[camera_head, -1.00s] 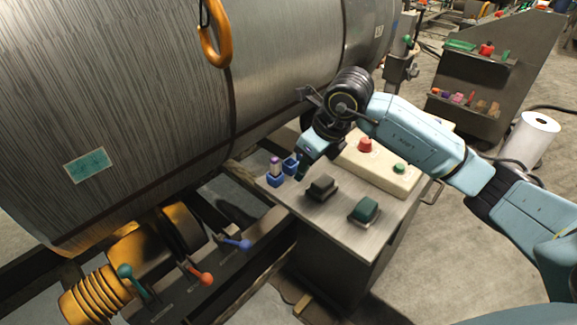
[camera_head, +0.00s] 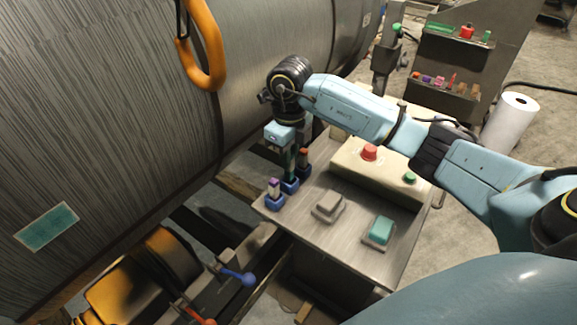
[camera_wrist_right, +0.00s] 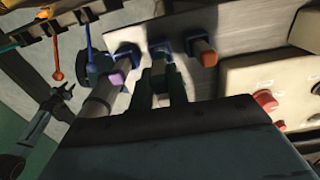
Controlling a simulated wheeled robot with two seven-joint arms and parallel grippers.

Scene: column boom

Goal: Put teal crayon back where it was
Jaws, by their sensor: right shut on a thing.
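My right gripper (camera_head: 288,152) points down over a row of blue holders on the metal table and is shut on the teal crayon (camera_head: 290,168). The crayon is upright, largely covered by the fingers, with its lower end at the middle blue holder (camera_head: 290,185); I cannot tell how deep it sits. The wrist view shows the gripper (camera_wrist_right: 160,88) in line with the middle holder (camera_wrist_right: 161,46). A purple-topped crayon (camera_head: 274,187) stands in the near holder (camera_head: 275,202). An orange-brown crayon (camera_head: 304,156) stands in the far holder. My left gripper is not in view.
A cream control box (camera_head: 376,170) with a red button (camera_head: 369,152) stands right of the holders. A grey switch (camera_head: 329,205) and a teal switch (camera_head: 380,231) are in front. A large metal drum (camera_head: 110,110) rises at left, with an orange hook (camera_head: 205,50).

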